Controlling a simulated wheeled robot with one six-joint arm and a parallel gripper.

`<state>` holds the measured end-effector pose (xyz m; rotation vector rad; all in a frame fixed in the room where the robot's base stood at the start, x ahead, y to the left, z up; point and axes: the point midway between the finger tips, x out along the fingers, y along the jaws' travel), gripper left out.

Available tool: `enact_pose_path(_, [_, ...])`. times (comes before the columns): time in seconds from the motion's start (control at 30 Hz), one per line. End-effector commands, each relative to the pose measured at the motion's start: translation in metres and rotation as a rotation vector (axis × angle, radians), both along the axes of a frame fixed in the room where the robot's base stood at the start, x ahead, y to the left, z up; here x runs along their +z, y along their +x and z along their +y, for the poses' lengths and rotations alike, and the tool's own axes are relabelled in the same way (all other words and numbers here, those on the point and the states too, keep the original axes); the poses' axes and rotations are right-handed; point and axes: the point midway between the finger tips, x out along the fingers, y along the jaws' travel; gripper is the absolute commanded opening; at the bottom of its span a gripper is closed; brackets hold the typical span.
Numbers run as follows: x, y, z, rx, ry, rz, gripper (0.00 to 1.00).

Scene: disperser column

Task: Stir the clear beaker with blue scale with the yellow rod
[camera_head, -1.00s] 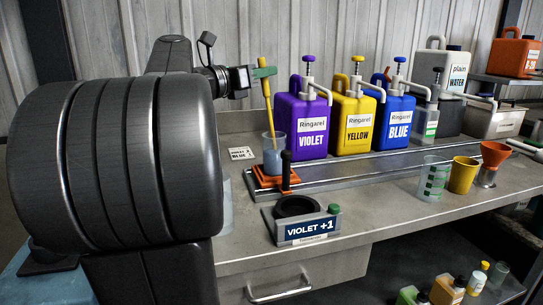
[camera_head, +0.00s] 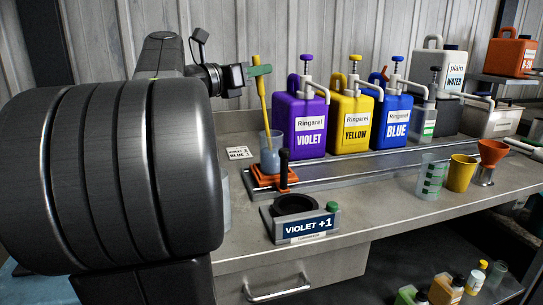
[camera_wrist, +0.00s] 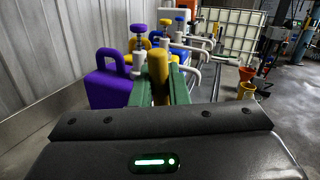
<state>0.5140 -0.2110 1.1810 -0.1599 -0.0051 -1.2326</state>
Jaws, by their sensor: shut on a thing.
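My gripper (camera_head: 259,71) with green fingers is shut on the upper end of the yellow rod (camera_head: 262,99). The rod also shows in the wrist view (camera_wrist: 158,70), upright between the green fingers. The rod slants down into a clear beaker (camera_head: 271,152) holding bluish-grey liquid, and its lower end is hidden there. The beaker stands on an orange stand (camera_head: 266,182) on the bench; its scale colour is too small to tell. Another clear beaker with a green scale (camera_head: 432,176) stands at the right.
Violet (camera_head: 300,128), yellow (camera_head: 352,122) and blue (camera_head: 396,122) pump jugs stand behind the rail. A "VIOLET +1" holder (camera_head: 305,227) with a black ring sits in front. A yellow cup (camera_head: 461,174) and an orange funnel (camera_head: 491,153) stand at the right. The bench middle is clear.

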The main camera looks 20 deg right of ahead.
Motion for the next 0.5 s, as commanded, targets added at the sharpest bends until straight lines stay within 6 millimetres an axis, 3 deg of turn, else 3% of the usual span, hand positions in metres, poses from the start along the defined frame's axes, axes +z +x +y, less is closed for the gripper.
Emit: enact_pose_path(0.5, [0.050,0.004,0.006,0.001,-0.001,0.000,0.00])
